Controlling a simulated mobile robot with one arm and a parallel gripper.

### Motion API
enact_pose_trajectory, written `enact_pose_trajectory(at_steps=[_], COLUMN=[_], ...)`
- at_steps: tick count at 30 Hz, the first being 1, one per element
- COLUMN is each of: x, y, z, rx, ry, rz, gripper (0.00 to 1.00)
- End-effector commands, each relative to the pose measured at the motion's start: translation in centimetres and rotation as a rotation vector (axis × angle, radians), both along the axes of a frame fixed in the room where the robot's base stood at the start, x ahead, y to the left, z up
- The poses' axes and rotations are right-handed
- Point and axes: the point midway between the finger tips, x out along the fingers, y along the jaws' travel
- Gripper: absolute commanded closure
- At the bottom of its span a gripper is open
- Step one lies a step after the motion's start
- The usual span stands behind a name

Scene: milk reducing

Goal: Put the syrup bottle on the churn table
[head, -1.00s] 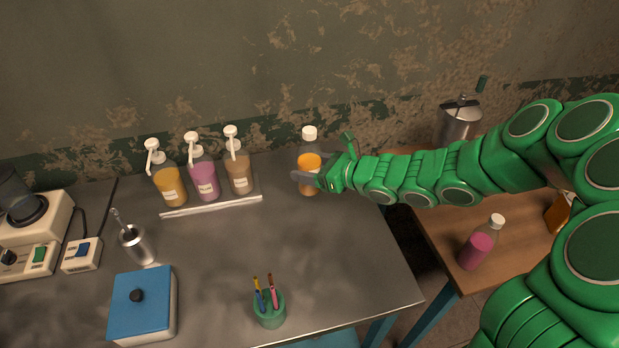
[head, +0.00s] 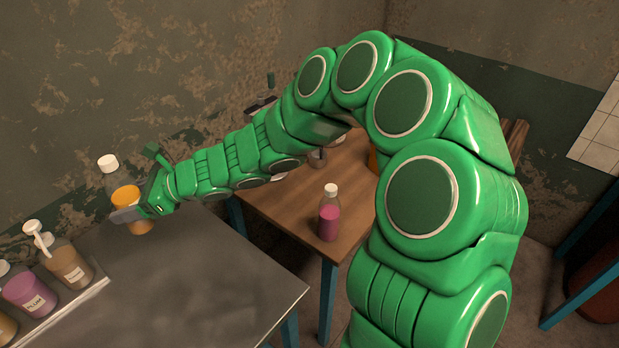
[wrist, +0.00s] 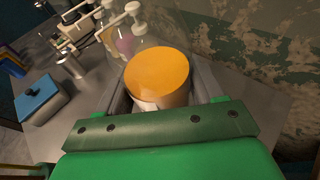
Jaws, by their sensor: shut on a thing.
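The syrup bottle (head: 126,197) has orange syrup, a clear upper part and a white cap. My gripper (head: 128,213) is shut around its lower half at the back of the grey metal table. The bottle is upright; I cannot tell whether its base is clear of the table. In the wrist view the orange syrup (wrist: 158,72) fills the space between the fingers. The wooden table (head: 285,205) at the right, which held the metal churn in the earlier view, is partly behind my arm. The churn is mostly hidden now.
A bottle of pink syrup (head: 329,222) stands near the wooden table's front edge. Pump bottles (head: 68,262) stand on a rack at the grey table's left. The grey table (head: 200,270) has bare surface in front of the gripper. A gap separates the two tables.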

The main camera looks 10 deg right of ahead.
Motion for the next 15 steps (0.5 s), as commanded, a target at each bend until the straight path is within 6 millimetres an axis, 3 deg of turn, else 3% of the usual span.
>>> enact_pose_trajectory(at_steps=[1,8,15], x=[0.0,3.0,6.6], y=[0.0,-3.3,-7.9], z=[0.8,0.6,0.7], rx=[0.001,0.004,0.009], ry=[-0.004,-0.004,-0.008], rz=[0.0,-0.051,-0.117], gripper=[0.8,0.8,0.8])
